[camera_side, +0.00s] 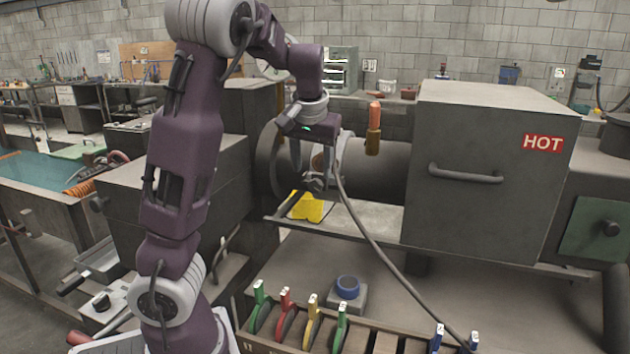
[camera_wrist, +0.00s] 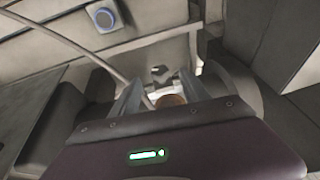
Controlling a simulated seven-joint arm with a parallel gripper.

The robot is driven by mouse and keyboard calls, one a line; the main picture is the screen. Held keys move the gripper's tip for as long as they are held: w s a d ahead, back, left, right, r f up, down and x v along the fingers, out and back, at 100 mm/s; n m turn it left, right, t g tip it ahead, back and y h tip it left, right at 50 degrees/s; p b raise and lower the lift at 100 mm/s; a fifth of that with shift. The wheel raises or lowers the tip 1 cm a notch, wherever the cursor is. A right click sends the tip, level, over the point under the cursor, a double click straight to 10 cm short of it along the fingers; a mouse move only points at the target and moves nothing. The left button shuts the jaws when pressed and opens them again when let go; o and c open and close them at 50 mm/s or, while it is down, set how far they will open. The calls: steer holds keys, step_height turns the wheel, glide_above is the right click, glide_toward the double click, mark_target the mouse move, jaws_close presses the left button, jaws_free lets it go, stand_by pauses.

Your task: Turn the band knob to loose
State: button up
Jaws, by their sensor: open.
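My gripper (camera_side: 315,172) points down in front of the dark horizontal tube, fingers apart. In the wrist view my gripper (camera_wrist: 161,78) also shows a gap between its fingers. A brown round part (camera_wrist: 172,100) shows between the fingers in the wrist view, partly hidden by my gripper body. A small grey metal fitting (camera_side: 317,184) is at the fingertips in the side view; contact cannot be told. Neither part can be surely named as the band knob, and no loose marking is readable.
A grey box marked HOT (camera_side: 490,175) stands right of my gripper. A yellow piece (camera_side: 306,206) lies on the ledge below. A blue round part on a grey block (camera_side: 347,299) and a rack of coloured-handled tools (camera_side: 300,325) are in front. A cable hangs across the middle.

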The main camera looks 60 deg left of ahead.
mark_target(315, 180)
steer(key=shift+y, duration=0.4)
steer(key=x, duration=0.3)
steer(key=w+x, duration=0.1)
steer(key=x, duration=0.2)
steer(key=shift+a, duration=0.25)
steer(key=shift+r, duration=0.1)
jaws_close()
